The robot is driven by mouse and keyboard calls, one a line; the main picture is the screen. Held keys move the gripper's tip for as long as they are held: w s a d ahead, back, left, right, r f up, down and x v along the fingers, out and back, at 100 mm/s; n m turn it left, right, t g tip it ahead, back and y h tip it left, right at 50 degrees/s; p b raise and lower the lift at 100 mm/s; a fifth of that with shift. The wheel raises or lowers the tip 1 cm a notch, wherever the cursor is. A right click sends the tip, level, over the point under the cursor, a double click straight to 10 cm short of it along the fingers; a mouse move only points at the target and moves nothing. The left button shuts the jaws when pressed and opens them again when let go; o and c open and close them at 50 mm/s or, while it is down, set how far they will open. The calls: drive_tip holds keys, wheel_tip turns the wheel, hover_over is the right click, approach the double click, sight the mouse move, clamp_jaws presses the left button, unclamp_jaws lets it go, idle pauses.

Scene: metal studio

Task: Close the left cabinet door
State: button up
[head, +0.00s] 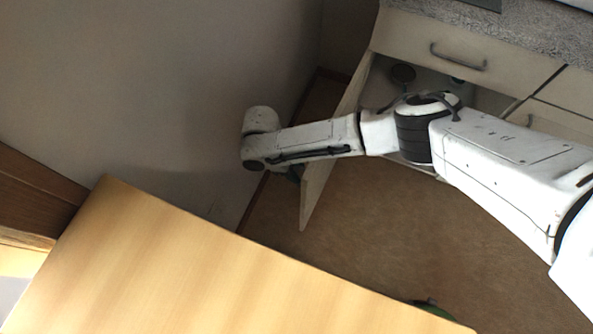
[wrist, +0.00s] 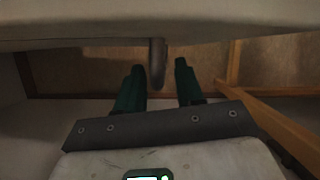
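The left cabinet door (head: 318,190) is a pale panel standing wide open, swung out from the cabinet under the counter. My arm reaches across it, and my gripper (head: 292,173) is mostly hidden behind my wrist on the door's wall side. In the wrist view the door (wrist: 70,32) spans the top as a pale panel. A grey door handle (wrist: 158,64) hangs from it. My gripper (wrist: 160,85) has two dark green fingers, spread apart. The handle shows between the fingertips, nearer the left one; I cannot tell whether they touch.
A wooden table (head: 190,270) fills the lower left. A grey wall (head: 150,80) stands close on the left. A closed drawer with a handle (head: 458,58) sits above the open cabinet, where a dark round item (head: 403,73) shows.

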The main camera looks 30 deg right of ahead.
drive_tip(key=shift+s+d+f, duration=0.15)
drive_tip(key=shift+s+f, duration=0.05)
drive_tip(key=shift+f, duration=0.35)
clamp_jaws()
